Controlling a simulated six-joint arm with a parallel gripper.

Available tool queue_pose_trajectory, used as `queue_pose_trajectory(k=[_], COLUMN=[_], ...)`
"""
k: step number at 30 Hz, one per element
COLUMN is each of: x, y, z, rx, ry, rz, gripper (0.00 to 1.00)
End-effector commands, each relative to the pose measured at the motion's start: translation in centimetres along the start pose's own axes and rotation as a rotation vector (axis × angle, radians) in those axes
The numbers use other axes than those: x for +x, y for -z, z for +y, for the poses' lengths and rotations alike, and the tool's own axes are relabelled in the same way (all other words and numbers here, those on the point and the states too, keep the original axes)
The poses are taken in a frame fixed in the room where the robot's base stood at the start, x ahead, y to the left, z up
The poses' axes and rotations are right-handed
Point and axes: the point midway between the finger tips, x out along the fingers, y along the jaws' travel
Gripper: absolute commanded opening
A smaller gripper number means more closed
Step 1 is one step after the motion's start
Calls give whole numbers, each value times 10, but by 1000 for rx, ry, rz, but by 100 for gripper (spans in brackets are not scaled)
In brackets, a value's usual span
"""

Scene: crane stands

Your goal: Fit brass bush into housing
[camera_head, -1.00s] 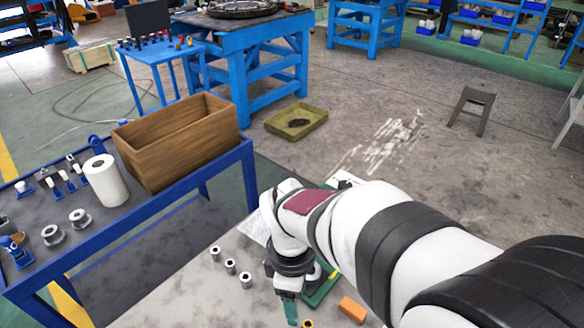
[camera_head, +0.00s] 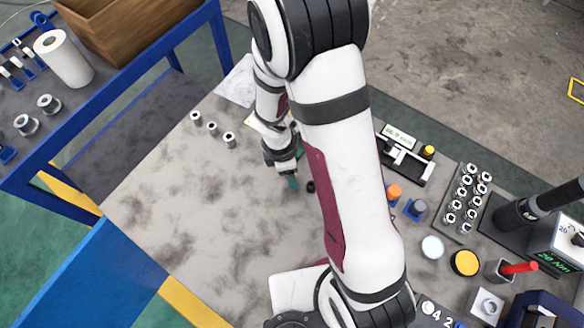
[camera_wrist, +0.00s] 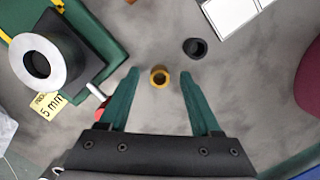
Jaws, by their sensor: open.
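The brass bush (camera_wrist: 160,82) stands on the grey bench top in the wrist view, with its hole facing up. My gripper (camera_wrist: 160,74) has two green fingers spread apart, one on each side of the bush in the picture; I cannot tell how far above it they are. In the head view my gripper (camera_head: 293,184) points down over the bench, and the bush is hidden there. A silver ring-shaped part (camera_wrist: 61,79) with a dark bore, likely the housing, sits in a black block on a green base at left in the wrist view. My arm hides it in the head view.
A black ring (camera_wrist: 195,48) lies just beyond the bush; it also shows in the head view (camera_head: 310,187). A "5 mm" label (camera_wrist: 47,105) is beside the green base. Several silver bushes (camera_head: 212,128) stand left of my arm. The bench's left front is clear.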

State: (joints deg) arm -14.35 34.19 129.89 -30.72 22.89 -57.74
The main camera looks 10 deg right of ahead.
Motion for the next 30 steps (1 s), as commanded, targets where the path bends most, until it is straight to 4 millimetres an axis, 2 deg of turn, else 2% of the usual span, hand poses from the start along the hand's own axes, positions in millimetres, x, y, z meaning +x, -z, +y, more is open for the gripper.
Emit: queue_pose_trajectory(k=[4,12,15,26,30], x=[0,-1,-1,-2,-15], y=[0,0,0,0,-2], z=[0,0,0,0,1], rx=[0,1,1,1,3], ry=[-1,0,0,-1,-4], rz=[0,0,0,0,-1], gripper=[63,14,0,0,0])
